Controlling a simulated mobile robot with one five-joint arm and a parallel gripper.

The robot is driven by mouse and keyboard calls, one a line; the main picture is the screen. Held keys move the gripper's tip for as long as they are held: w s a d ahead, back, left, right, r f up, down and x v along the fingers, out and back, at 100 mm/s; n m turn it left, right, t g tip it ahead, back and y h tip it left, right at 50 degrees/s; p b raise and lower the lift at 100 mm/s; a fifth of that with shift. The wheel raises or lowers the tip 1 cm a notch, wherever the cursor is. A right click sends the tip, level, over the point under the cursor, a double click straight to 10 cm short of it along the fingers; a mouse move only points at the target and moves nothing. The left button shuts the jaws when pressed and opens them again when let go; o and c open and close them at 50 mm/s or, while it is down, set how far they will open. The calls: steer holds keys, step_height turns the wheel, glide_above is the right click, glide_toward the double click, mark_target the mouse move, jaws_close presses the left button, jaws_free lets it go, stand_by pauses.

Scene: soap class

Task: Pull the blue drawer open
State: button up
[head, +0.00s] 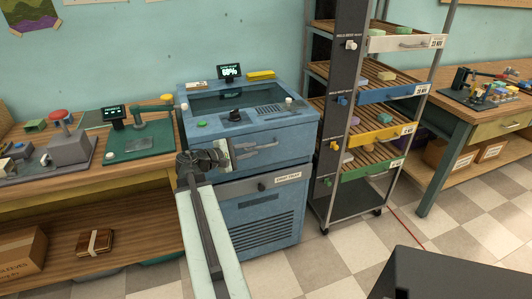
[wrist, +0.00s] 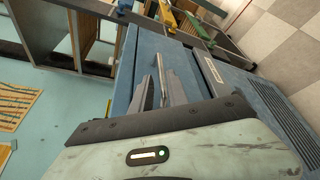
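The blue drawer (head: 393,93) is the second front from the top on the tall rack right of centre in the head view. My gripper (head: 275,146) is in front of the blue-grey machine, left of the rack and lower than the blue drawer. The gripper is apart from the drawer.
The blue-grey machine (head: 258,217) stands close behind my gripper. The rack also has a white front (head: 405,43), a yellow front (head: 382,135) and a green front (head: 372,170). A wooden workbench (head: 470,130) stands right of the rack. The checkered floor before the rack is clear.

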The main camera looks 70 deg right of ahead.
mark_target(262, 146)
steer(key=b+x, duration=0.1)
steer(key=x, duration=0.6)
steer(key=shift+s+d+f+b, duration=0.1)
steer(key=shift+s+d+b, duration=0.05)
steer(key=shift+d+b, duration=0.15)
jaws_close()
stand_by(1.1)
